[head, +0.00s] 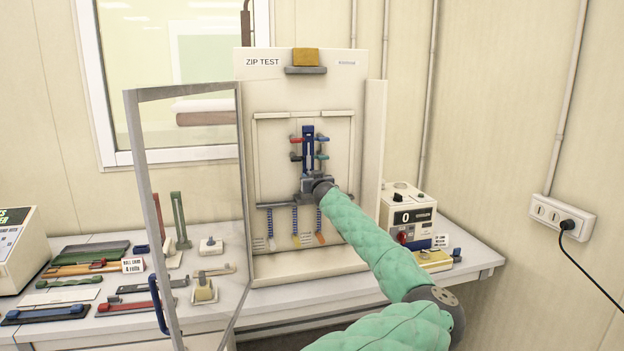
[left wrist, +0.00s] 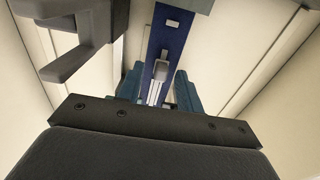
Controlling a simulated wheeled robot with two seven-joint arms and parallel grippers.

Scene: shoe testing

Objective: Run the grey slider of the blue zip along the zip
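The blue zip (head: 308,145) hangs upright in the middle of the white ZIP TEST panel. In the left wrist view the blue zip (left wrist: 172,38) runs down the middle, with the grey slider (left wrist: 161,70) on it. My left gripper (head: 309,178) is at the lower part of the zip and covers it there, so the slider cannot be made out in the head view. My right gripper is not in view.
Coloured clamps (head: 296,140) flank the zip. The station's clear door (head: 150,190) stands open at left. A counter box (head: 408,215) stands right of the panel. Zips, rolls and small blocks cover the table's (head: 270,293) left part. A wall socket (head: 558,216) is at right.

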